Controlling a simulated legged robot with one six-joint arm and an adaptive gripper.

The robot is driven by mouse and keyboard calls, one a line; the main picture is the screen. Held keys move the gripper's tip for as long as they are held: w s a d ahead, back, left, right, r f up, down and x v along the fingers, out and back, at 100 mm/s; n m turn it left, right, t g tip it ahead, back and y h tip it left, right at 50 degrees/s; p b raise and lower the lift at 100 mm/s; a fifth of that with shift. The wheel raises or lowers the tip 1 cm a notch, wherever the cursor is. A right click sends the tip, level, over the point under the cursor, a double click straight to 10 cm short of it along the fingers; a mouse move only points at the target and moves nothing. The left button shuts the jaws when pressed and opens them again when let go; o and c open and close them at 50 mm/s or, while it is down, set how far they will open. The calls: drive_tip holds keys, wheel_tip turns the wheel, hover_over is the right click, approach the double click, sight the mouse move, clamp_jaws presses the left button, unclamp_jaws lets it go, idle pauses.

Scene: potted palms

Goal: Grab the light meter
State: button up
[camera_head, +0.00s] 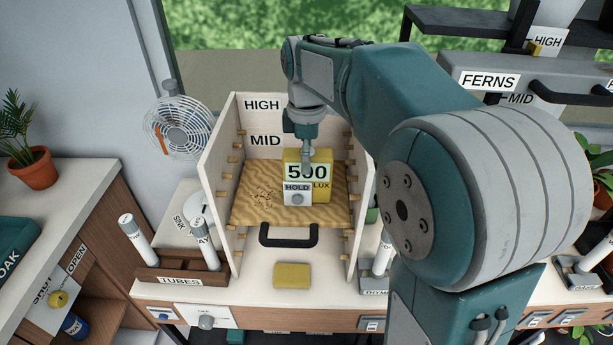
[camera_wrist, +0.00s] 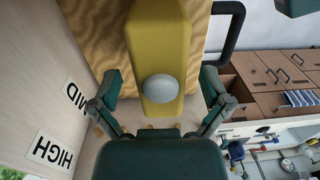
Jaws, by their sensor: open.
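The light meter (camera_head: 322,192) is a yellow box with a display reading 500 LUX and a HOLD button. It stands upright on a sandy wooden shelf (camera_head: 250,208) inside the open-fronted rack. My gripper (camera_head: 307,160) comes down from above, at the meter's top. In the wrist view the meter's yellow body (camera_wrist: 160,35) with a grey dome lies between the two spread fingers of my gripper (camera_wrist: 159,82). Gaps show on both sides of the meter, so the fingers are open and not touching it. The meter's far side is hidden.
A black handle (camera_head: 288,240) sticks out from the shelf front. A yellow block (camera_head: 292,275) lies on the counter before it. A TUBES holder (camera_head: 180,272) stands at left.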

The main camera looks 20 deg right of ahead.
drive_tip(key=shift+f, duration=0.2)
idle(0.3)
clamp_jaws()
drive_tip(key=shift+r, duration=0.1)
